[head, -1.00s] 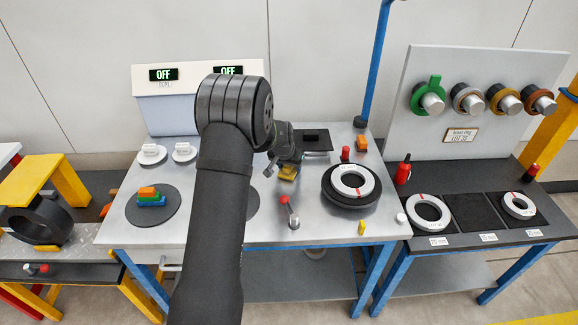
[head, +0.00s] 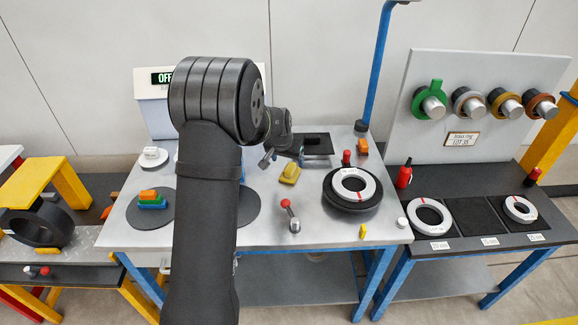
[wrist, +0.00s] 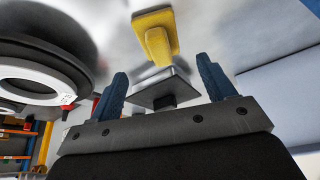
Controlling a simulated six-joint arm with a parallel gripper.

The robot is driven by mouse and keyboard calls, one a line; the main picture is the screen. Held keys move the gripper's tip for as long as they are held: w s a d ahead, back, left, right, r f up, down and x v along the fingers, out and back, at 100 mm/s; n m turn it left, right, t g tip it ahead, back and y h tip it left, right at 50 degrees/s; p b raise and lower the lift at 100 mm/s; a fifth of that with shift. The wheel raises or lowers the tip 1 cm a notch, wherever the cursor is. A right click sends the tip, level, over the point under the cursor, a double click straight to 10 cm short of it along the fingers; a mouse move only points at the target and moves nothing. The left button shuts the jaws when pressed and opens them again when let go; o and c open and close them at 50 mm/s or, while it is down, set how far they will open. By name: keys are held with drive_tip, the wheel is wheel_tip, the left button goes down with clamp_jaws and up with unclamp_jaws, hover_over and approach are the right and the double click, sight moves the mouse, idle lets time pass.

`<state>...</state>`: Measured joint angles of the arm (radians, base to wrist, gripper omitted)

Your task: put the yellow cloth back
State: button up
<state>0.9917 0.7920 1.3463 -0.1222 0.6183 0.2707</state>
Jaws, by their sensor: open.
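The yellow cloth (head: 290,173) lies on the grey bench top, in front of a dark square plate (head: 318,146). It looks like a flat yellow pad with a raised yellow part on top. In the wrist view the cloth (wrist: 155,36) is ahead of my fingers and apart from them, with the dark plate (wrist: 150,96) showing between the fingers. My gripper (head: 267,158) is open and empty, to the left of the cloth in the head view. Its two blue fingers (wrist: 165,85) stand wide apart in the wrist view.
A white ring on a black disc (head: 352,190) stands right of the cloth. A red-knobbed lever (head: 289,212) stands in front. Coloured blocks (head: 151,200) sit on a dark round pad at left. A blue post (head: 375,75) rises behind. My arm hides part of the bench.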

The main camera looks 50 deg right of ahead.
sight(291, 165)
drive_tip(key=shift+v, duration=2.1)
drive_tip(key=shift+f, duration=0.1)
drive_tip(key=x, duration=1.2)
drive_tip(key=shift+f, duration=0.15)
wheel_tip(291, 165, up, 2)
drive_tip(key=shift+r, duration=0.8)
drive_tip(key=shift+f, duration=0.1)
